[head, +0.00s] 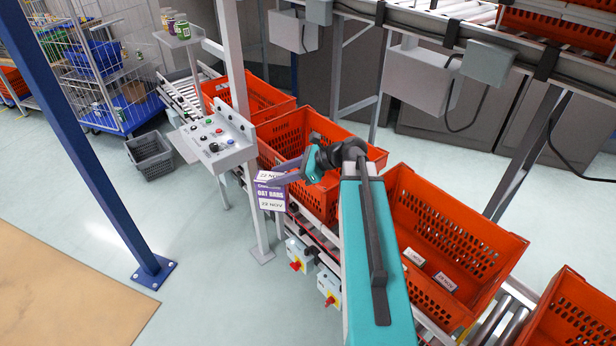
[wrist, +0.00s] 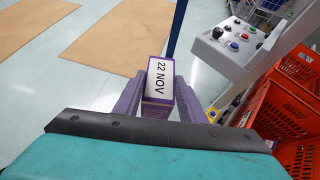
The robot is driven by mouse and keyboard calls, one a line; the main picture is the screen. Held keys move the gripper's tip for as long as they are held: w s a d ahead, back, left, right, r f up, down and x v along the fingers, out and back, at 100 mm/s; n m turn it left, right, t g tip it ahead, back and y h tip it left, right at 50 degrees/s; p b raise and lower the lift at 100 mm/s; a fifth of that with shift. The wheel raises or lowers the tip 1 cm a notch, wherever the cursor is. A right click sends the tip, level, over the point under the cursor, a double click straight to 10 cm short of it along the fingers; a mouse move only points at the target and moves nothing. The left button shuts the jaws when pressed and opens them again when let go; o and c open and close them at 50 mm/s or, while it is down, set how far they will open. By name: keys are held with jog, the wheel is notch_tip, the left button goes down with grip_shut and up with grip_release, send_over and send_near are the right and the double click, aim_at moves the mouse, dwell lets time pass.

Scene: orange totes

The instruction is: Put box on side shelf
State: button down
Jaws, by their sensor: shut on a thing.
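A purple and white box (head: 270,191) marked "OAT BARS" and "22 NOV" is held in my gripper (head: 279,180). The box also shows in the wrist view (wrist: 158,82), with "22 NOV" facing the camera. My gripper's purple fingers (wrist: 157,100) are shut on it from both sides. The box hangs in the air to the left of the middle orange tote, by the control panel post. A small side shelf (head: 180,37) stands at the upper left, near the end of the conveyor, with several cans on it.
A grey control panel (head: 215,138) with buttons stands close left of my gripper. Orange totes (head: 450,235) line the roller conveyor, one with two small boxes inside. A blue post (head: 90,150), a grey basket (head: 150,155) and a wire cart (head: 95,75) stand left. Floor between is open.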

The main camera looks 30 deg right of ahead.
jog(key=w+a+f+n+b, duration=0.1)
jog(key=a+f+b, duration=0.5)
jog(key=a+b, duration=0.1)
jog(key=shift+w+a+f+g+b, duration=0.15)
jog(key=shift+a+f+g+b, duration=0.2)
jog(key=shift+f+b, duration=0.1)
jog(key=shift+y, duration=0.3)
